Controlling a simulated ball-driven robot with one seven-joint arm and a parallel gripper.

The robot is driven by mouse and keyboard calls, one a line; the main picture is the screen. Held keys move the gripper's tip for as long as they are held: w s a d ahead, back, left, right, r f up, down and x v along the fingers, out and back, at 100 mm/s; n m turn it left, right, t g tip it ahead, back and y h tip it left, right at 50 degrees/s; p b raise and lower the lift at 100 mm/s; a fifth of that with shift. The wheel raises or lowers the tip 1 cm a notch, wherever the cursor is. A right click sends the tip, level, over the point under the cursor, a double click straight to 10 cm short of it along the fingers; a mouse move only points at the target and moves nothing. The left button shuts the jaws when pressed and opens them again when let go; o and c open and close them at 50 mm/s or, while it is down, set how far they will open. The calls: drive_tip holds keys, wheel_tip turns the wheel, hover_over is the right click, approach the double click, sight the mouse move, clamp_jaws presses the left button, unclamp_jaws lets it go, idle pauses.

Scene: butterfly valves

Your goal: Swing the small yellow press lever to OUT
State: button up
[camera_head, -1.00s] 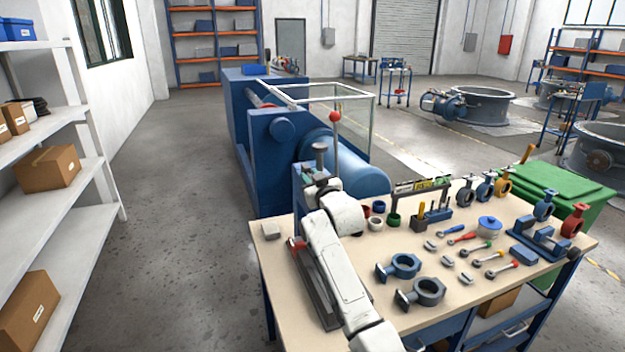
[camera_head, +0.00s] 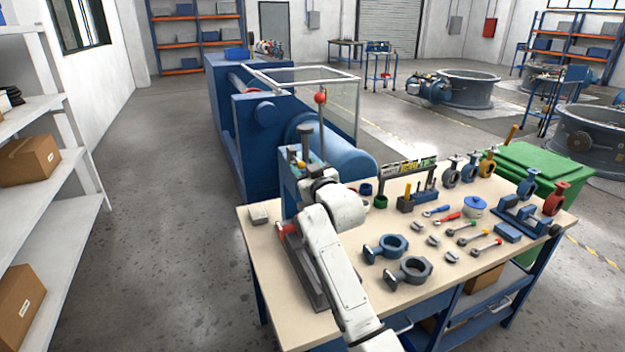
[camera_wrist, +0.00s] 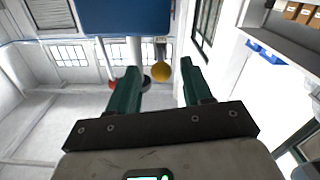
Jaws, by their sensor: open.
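The press stands at the left of the workbench, largely behind my arm in the head view. A tall rod with a red ball (camera_head: 320,97) rises from it. In the wrist view a round yellow knob (camera_wrist: 161,71) shows between the two green fingers of my gripper (camera_wrist: 159,67). The fingers are apart and not shut on the knob. Whether the knob lies fully between the fingertips or a little beyond them, I cannot tell. A red ball (camera_wrist: 113,85) shows left of the left finger. In the head view my arm hides the fingertips and most of the lever.
A big blue machine (camera_head: 262,140) stands behind the bench. The floor to the left is clear up to a white shelf (camera_head: 70,165).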

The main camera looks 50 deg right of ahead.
drive_tip(key=v, duration=0.5)
drive_tip(key=shift+s+b, duration=0.25)
drive_tip(key=shift+b, duration=0.1)
drive_tip(key=s+a+f+n+g+y, duration=0.1)
drive_tip(key=s+a+f+g+y, duration=0.25)
drive_tip(key=a+f, duration=0.6)
drive_tip(key=s+a+f+g+y, duration=0.25)
drive_tip(key=s+a+f, duration=0.25)
drive_tip(key=a+f, duration=0.5)
drive_tip(key=s+a+f+g+y, duration=0.1)
drive_tip(key=s+a+f+g, duration=0.1)
drive_tip(key=s, duration=0.6)
drive_tip(key=s+a+f+n+g+y, duration=0.1)
drive_tip(key=s+a+f+g, duration=0.2)
drive_tip(key=s+a+f, duration=0.2)
drive_tip(key=s+a+f+n+g+y, duration=0.1)
drive_tip(key=s+a+f+g, duration=0.2)
drive_tip(key=s, duration=0.7)
drive_tip(key=shift+s+a+f, duration=0.25)
drive_tip(key=shift+s+a, duration=0.05)
drive_tip(key=shift+s, duration=0.05)
